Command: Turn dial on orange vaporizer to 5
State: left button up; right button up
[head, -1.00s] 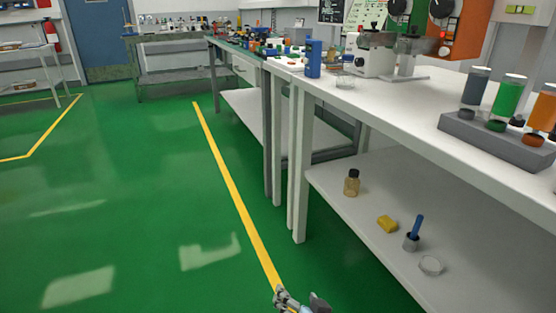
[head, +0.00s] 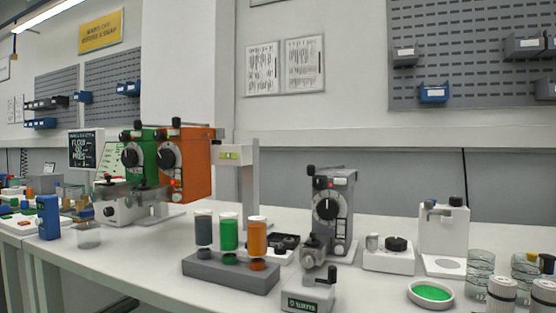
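The orange vaporizer (head: 197,170) stands at the back left of the white bench, to the right of a green vaporizer (head: 136,160). Its black round dial (head: 166,156) faces me, with a light pointer mark; the number it points at is too small to read. A small red and green detail shows below the dial. Neither of my grippers shows in the head view.
On the white bench (head: 150,272), a grey rack (head: 230,273) with grey, green and orange bottles stands in front of the orange vaporizer. A grey vaporizer (head: 332,210) stands further right. A green-filled dish (head: 431,292) and glass jars sit at the right.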

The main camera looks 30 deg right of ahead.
aim_at(166, 159)
jog(key=i+j+z, duration=0.15)
jog(key=z, duration=0.3)
jog(key=i+j+z, duration=0.2)
jog(key=z, duration=0.25)
jog(key=i+j+z, duration=0.1)
jog(key=j+z, duration=0.15)
jog(key=z, duration=0.2)
jog(key=j+z, duration=0.4)
jog(key=i+j+z, duration=0.1)
jog(key=j+z, duration=0.15)
jog(key=z, duration=0.2)
jog(key=j+z, duration=0.3)
jog(key=z, duration=0.15)
jog(key=k+j+z, duration=0.1)
jog(key=j, duration=0.35)
jog(key=k+j+z, duration=0.1)
jog(key=j, duration=0.3)
jog(key=k+j+z, duration=0.1)
jog(key=j, duration=0.35)
jog(key=k+j+z, duration=0.15)
jog(key=j, duration=0.25)
jog(key=k+j+z, duration=0.1)
jog(key=j, duration=0.3)
jog(key=k+j+z, duration=0.1)
jog(key=k+j, duration=0.15)
jog(key=j, duration=0.1)
